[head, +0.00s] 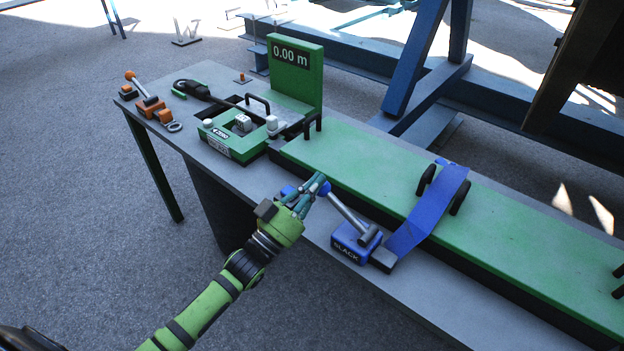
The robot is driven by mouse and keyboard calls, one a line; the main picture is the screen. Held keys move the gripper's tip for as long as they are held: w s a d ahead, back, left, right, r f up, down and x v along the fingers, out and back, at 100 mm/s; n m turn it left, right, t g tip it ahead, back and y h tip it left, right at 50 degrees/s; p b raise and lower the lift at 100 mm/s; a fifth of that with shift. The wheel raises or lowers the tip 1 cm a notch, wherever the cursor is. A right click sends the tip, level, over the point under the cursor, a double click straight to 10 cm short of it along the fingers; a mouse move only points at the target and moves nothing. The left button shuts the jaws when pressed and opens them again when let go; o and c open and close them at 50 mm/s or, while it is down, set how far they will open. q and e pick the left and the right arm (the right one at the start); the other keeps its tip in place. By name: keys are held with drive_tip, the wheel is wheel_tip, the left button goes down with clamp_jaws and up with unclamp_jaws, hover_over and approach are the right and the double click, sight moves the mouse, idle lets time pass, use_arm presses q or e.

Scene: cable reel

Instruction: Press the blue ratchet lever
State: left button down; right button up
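The blue ratchet lever has a grey rod (348,212) that rises tilted to the left from a blue base block (352,243) marked "SLACK". The lever's blue knob (325,188) is at its upper left end. My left gripper (314,190) reaches in from the lower left, with its fingers beside the knob and overlapping it in the picture. I cannot tell whether they touch. The fingers look close together, but whether they are open or shut is unclear. A small blue part (287,190) shows behind the gripper, mostly hidden. My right gripper is out of view.
A blue strap (432,213) crosses the green bed (390,170) right of the lever. A green device (232,138) and a display reading 0.00 m (291,55) stand behind. An orange-knobbed lever (142,85) is at the bench's far left. The near floor is clear.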

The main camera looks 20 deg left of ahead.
use_arm(q)
drive_tip(key=shift+f, duration=0.15)
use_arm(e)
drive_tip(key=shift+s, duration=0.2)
use_arm(q)
drive_tip(key=shift+f, duration=0.1)
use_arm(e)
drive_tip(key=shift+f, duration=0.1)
